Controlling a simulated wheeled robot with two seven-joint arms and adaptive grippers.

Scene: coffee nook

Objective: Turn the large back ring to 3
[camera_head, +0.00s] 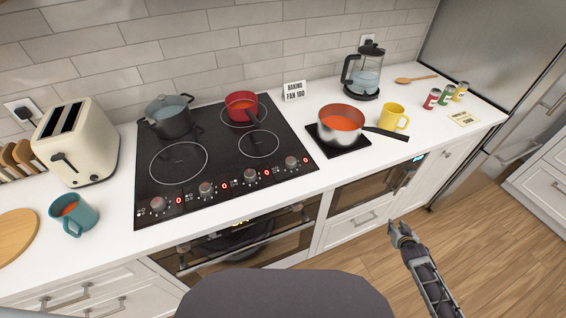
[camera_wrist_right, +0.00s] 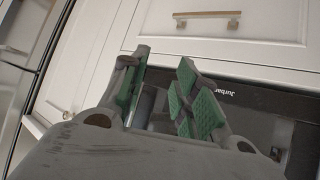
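The black cooktop (camera_head: 215,150) is set in the white counter. A dark grey pot (camera_head: 170,120) stands on its back left ring and a red pan (camera_head: 242,108) on its back right ring, so the back rings are mostly hidden. Several knobs line the front edge: leftmost (camera_head: 157,204), second (camera_head: 207,190), third (camera_head: 250,176) and rightmost (camera_head: 291,163). Red digits beside them seem to read 0. My right gripper (camera_head: 398,232) is low in front of the cabinets, away from the knobs. Its green-padded fingers (camera_wrist_right: 165,100) are apart and empty. My left gripper is out of view.
A steel pan (camera_head: 340,121) of red liquid sits on a black trivet, its handle pointing right. A teal mug (camera_head: 73,212) and toaster (camera_head: 80,145) stand left. A yellow mug (camera_head: 393,117) and kettle (camera_head: 363,72) stand right. An oven (camera_head: 245,240) lies below the cooktop.

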